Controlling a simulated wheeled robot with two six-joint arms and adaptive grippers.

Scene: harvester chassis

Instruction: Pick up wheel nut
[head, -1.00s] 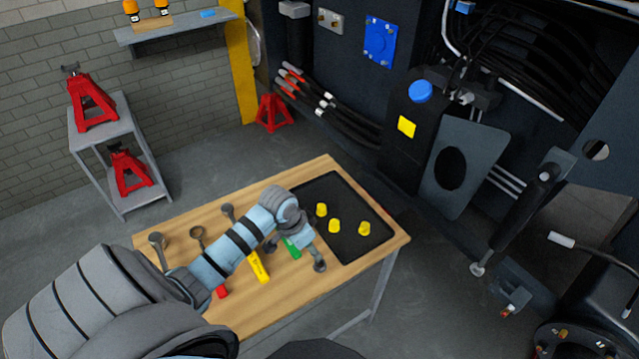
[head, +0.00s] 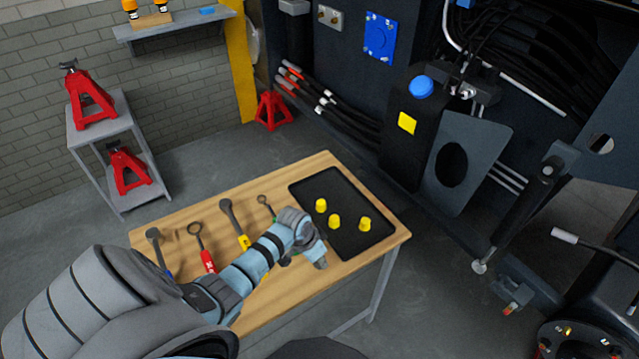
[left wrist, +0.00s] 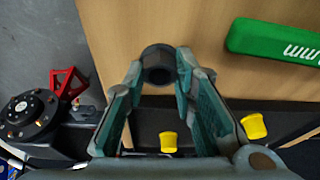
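Several yellow nut-like pieces (head: 334,221) stand apart on a black tray (head: 350,245) on the workbench; I take these to be the wheel nuts. Two of them, one (left wrist: 168,140) low in the middle and one (left wrist: 254,126) at lower right, show in the left wrist view. My left gripper (head: 306,264) is over the bench, left of and in front of the tray. In the left wrist view its fingers (left wrist: 160,75) converge around a dark, hollow round piece (left wrist: 158,62). I cannot tell whether this is gripped or part of the fingertips. My right gripper is out of view.
Tools with red (head: 208,261) and yellow (head: 244,241) handles lie left on the bench (head: 300,169). A green handle (left wrist: 275,40) lies close to my left gripper. The dark chassis (head: 400,150) stands behind. A wheel hub (head: 575,345) is at lower right.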

